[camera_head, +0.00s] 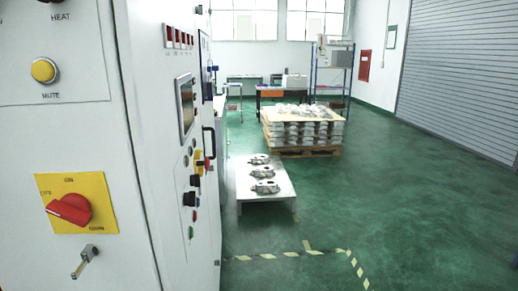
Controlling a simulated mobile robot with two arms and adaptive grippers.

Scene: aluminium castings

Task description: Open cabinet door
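A white control cabinet (133,130) fills the left side of the camera_head view, close to me. Its near face carries a yellow MUTE button (44,70), a red rotary switch (70,208) on a yellow plate, and a small metal latch handle (85,260) below it. Its other face, seen at a steep angle, holds a screen (185,103), several buttons and knobs, and a dark handle (209,147). The near face looks closed, with a dark seam along its right edge. Neither of my grippers shows in this view.
A low white table (250,200) with several castings (264,187) stands beyond the cabinet. A loaded pallet (308,152) and a workbench (270,92) are farther back. Yellow-black floor tape (290,254) runs ahead. The green floor (410,190) at right is clear up to a roller shutter (460,75).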

